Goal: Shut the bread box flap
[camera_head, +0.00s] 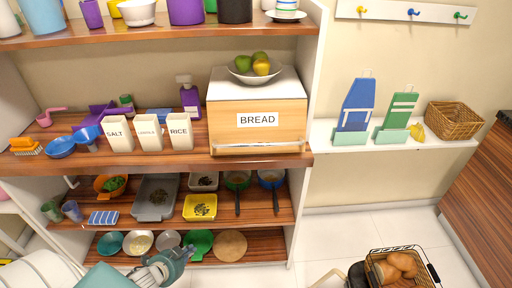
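The bread box (281,82) stands on the middle shelf, with a pale top and a wooden front. Its front flap (258,132) carries a BREAD label and looks upright and close to the box front. A thin pale line and a dark gap show along its lower edge; I cannot tell whether it is fully shut. My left gripper (160,268) is at the bottom of the view, well below and left of the box, in front of the lowest shelf. It touches no part of the box, and its finger opening is unclear.
A fruit bowl (254,73) sits on the box top. White canisters (149,133) stand left of the box. Upright boards (355,107) and a wicker basket (455,120) are on the right ledge. A bread basket (430,270) is at the bottom right.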

